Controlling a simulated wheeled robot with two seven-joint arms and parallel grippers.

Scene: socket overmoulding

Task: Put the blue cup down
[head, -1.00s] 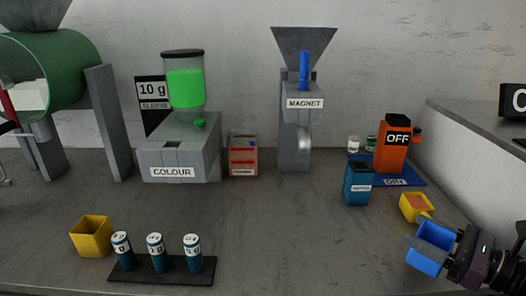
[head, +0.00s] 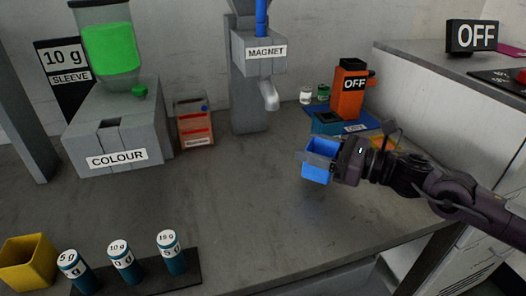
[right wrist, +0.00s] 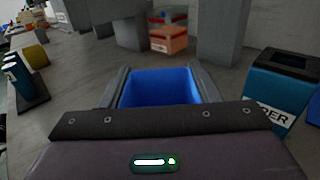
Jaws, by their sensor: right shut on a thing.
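The blue cup (head: 315,174) is upright in my right gripper (head: 322,152), over the right part of the grey table. The gripper's two fingers are shut on opposite sides of it. In the right wrist view the open top of the blue cup (right wrist: 160,88) shows between the fingers, and I see no contents in it. A gap between the cup's base and the table is hard to judge. My left gripper is not in view.
A blue-teal container (head: 326,123) and an orange OFF machine (head: 350,92) stand behind the cup. A yellow cup (head: 386,142) is partly hidden behind my right gripper. The grey table (head: 235,205) is clear left of the cup. The sleeve rack (head: 190,284) is at front left.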

